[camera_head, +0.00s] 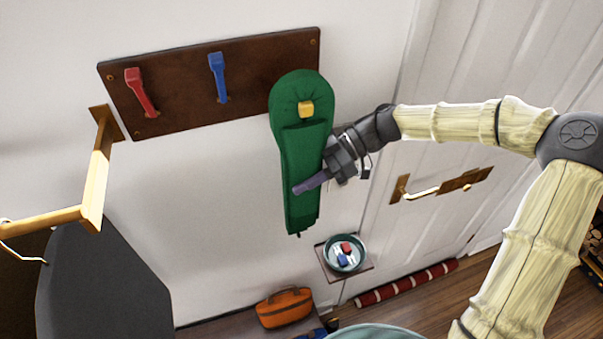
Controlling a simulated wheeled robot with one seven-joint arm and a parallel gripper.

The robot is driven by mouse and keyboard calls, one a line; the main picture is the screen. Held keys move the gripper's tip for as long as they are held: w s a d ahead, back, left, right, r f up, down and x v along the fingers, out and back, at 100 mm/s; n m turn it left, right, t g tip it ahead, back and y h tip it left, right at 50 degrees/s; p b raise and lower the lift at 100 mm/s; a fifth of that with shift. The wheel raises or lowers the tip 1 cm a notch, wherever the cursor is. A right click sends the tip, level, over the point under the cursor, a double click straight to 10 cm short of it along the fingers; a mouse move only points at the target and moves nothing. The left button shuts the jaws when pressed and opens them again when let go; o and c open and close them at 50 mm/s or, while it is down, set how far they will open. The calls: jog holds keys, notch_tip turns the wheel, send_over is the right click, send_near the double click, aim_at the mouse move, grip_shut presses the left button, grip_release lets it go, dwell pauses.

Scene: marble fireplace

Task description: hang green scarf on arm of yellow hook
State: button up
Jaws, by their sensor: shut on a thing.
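The green scarf (295,175) hangs down in front of the right end of the dark wooden board (180,88). The tip of the yellow hook (306,108) shows in the upper part of the scarf, with green cloth around it. The rest of that hook is hidden by the scarf; I cannot tell how far along its arm the cloth sits. My gripper (318,180) comes in from the right and is shut on the scarf at about mid-height, with a purple finger across its front.
A red hook (140,92) and a blue hook (217,77) are on the board's left and middle. A brass bracket (95,175) juts out at left. Below are a small shelf with a bowl (345,268) and an orange bag (285,308). A door with a handle (440,186) is at right.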

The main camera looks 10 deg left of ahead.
jog(key=w, duration=0.1)
jog(key=w+a, duration=0.1)
jog(key=shift+w+a+r, duration=0.15)
jog(key=shift+w+a, duration=0.1)
jog(key=shift+w, duration=0.05)
dwell(0.7)
jog(key=shift+w+a+r, duration=0.15)
jog(key=shift+r, duration=0.25)
dwell(0.6)
jog(key=shift+f+b, duration=0.9)
